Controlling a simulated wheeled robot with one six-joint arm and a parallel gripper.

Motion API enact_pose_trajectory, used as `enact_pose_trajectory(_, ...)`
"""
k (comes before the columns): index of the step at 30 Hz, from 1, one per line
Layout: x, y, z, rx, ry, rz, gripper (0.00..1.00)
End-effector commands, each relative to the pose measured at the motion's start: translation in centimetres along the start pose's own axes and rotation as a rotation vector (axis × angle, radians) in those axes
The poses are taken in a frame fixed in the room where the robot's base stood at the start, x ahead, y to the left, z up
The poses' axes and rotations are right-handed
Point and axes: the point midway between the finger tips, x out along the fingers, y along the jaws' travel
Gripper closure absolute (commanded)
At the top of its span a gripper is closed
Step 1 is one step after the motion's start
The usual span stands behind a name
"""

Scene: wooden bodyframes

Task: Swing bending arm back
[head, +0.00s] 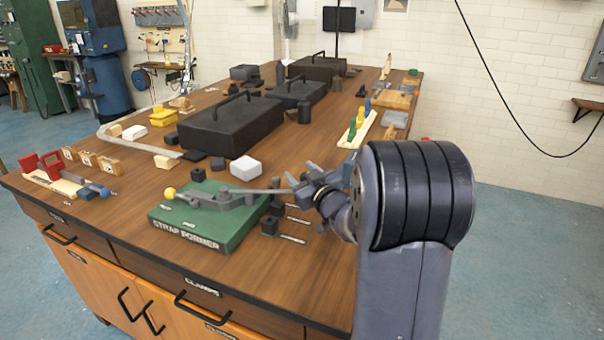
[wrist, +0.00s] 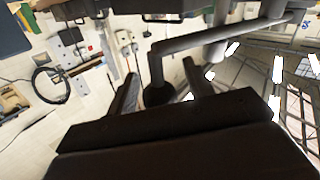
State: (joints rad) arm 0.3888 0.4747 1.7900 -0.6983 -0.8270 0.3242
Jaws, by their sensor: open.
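The strap former is a green block (head: 205,222) near the front edge of the bench, with its name on the front. A grey metal bending arm (head: 225,196) lies across its top, and a yellow ball knob (head: 169,193) stands at the left end. A thin grey bar reaches right from it towards my gripper (head: 301,180), which is beyond the block's right side. In the wrist view my gripper (wrist: 160,72) is open, and a dark bent bar (wrist: 190,42) with a round end shows between and beyond its fingers. I cannot tell whether they touch.
Small dark blocks (head: 269,225) stand right of the former, under my gripper. A white block (head: 246,168) and a large black case (head: 232,125) stand behind. Red and wooden parts (head: 60,180) lie at the left. The bench's front right corner looks clear.

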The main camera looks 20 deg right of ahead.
Motion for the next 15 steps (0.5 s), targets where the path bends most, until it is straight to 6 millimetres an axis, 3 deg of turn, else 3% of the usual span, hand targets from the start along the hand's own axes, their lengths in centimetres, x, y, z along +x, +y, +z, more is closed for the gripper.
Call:
enact_pose_trajectory(6,0.02,0.00,0.01,0.000,0.000,0.000,0.51)
enact_pose_trajectory(15,0.00,0.00,0.00,0.000,0.000,0.000,0.75)
